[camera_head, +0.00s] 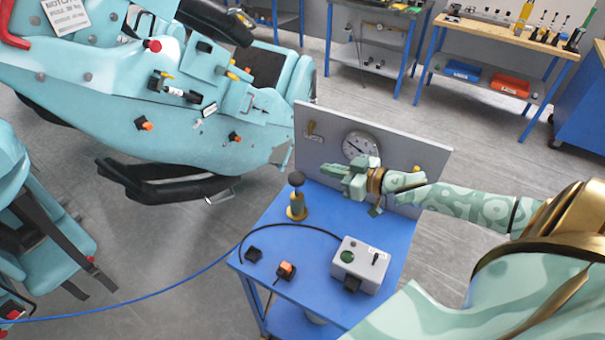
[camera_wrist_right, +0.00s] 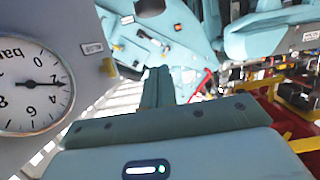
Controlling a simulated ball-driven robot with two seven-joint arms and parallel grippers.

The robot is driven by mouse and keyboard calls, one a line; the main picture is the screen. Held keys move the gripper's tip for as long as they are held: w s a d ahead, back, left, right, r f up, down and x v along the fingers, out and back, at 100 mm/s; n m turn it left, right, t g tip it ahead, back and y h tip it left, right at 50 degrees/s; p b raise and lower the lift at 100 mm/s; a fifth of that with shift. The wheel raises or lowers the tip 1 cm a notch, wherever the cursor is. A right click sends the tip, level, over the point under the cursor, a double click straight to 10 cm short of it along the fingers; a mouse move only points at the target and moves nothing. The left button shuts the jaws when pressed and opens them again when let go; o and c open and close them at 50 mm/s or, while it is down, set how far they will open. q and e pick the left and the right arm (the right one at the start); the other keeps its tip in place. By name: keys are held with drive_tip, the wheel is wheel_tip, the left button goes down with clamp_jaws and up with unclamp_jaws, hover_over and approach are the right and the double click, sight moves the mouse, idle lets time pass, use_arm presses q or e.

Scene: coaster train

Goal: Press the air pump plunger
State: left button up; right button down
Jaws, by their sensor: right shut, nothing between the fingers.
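The air pump (camera_head: 297,204) stands upright on the blue trolley top, with a brass-yellow body and a black round plunger knob (camera_head: 296,178) on top. My right gripper (camera_head: 330,170) reaches in from the right, its fingers shut and empty. In the head view it is to the right of the knob and slightly higher in the picture, apart from it. Its closed fingers also show in the right wrist view (camera_wrist_right: 157,88), where I cannot make out the pump. My left gripper is not in view.
A grey upright panel with a round pressure gauge (camera_head: 360,146) and a small lever (camera_head: 313,130) stands behind the pump. A grey control box (camera_head: 361,265) and small black and orange switches sit on the blue trolley (camera_head: 290,315). Teal coaster cars stand at left.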

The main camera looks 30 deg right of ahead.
hover_over(304, 180)
drive_tip(key=shift+f, duration=0.95)
wheel_tip(304, 180, down, 3)
drive_tip(key=shift+b, duration=0.55)
drive_tip(key=shift+f, duration=0.6)
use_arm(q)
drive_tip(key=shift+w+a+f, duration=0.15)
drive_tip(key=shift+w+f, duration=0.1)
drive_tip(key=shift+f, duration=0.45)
